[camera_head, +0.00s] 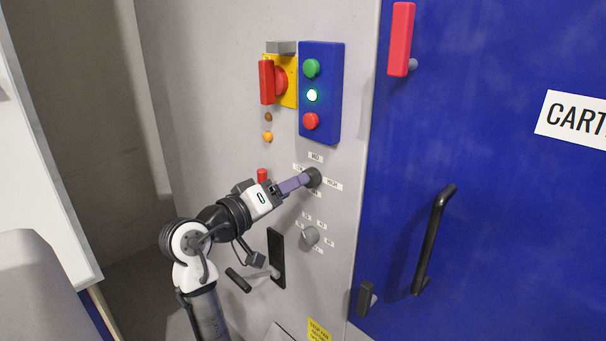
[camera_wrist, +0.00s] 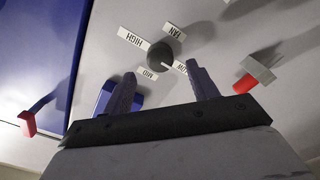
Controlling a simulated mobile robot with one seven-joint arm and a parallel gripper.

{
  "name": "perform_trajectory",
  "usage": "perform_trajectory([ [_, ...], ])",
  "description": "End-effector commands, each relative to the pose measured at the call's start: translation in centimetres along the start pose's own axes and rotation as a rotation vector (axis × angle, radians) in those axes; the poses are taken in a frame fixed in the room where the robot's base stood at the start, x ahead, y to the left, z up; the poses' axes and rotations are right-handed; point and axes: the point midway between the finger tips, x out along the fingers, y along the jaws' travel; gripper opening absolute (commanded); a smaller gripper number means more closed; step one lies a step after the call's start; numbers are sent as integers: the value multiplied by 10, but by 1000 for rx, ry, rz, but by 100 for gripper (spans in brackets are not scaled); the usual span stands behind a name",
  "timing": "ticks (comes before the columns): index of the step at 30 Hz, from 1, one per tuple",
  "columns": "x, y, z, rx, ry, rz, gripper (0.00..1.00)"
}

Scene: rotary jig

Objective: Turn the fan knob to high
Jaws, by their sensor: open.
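The fan knob (camera_head: 314,178) is a dark round knob on the grey panel. In the wrist view the knob (camera_wrist: 160,54) has a FAN label (camera_wrist: 159,25), a HIGH label (camera_wrist: 133,38), a MID label (camera_wrist: 152,72) and a partly covered LOW label (camera_wrist: 181,67) around it. A pale mark on the knob seems to face the LOW side; its exact setting is hard to tell. My gripper (camera_wrist: 160,70) is open, with one finger on either side of the line to the knob. In the head view my gripper (camera_head: 300,181) reaches the knob from the left; contact cannot be told.
A grey knob (camera_head: 310,236) sits below, beside a black lever slot (camera_head: 276,258). A blue button box (camera_head: 321,92) and a yellow-backed red switch (camera_head: 281,80) are above. A red piece (camera_head: 262,175) is close to my wrist. A blue door (camera_head: 480,190) with handles stands right.

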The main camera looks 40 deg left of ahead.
Motion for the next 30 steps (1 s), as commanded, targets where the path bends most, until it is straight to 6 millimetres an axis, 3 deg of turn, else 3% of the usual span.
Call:
perform_trajectory([
  [3, 21, 2, -1, 0, -1, 0, 59],
  [9, 42, 0, -1, 0, 0, -1, 59],
  [20, 46, 0, 0, 1, 1, -1, 59],
  [30, 46, 0, 0, 1, 2, -1, 14],
])
